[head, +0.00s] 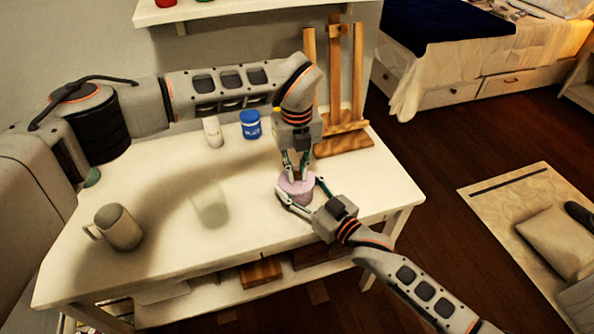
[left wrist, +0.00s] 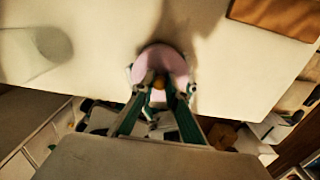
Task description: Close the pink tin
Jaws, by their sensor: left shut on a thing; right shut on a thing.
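The pink tin (head: 298,190) stands upright near the front right part of the white table. My left gripper (head: 295,173) reaches down from above and is shut on the small brown knob of the tin's lid. In the left wrist view the round pink lid (left wrist: 162,58) shows, with the knob (left wrist: 158,83) between the left fingertips (left wrist: 158,92). My right gripper (head: 301,190) comes from the front right and is shut around the tin's side. The fingers hide the seam, so I cannot tell how the lid sits on the tin.
On the table (head: 180,180) are a grey mug (head: 120,228), a translucent cup (head: 211,206), a white bottle (head: 213,132) and a blue jar (head: 250,125). A wooden easel (head: 343,140) stands behind the tin. The table's front edge is close to the tin.

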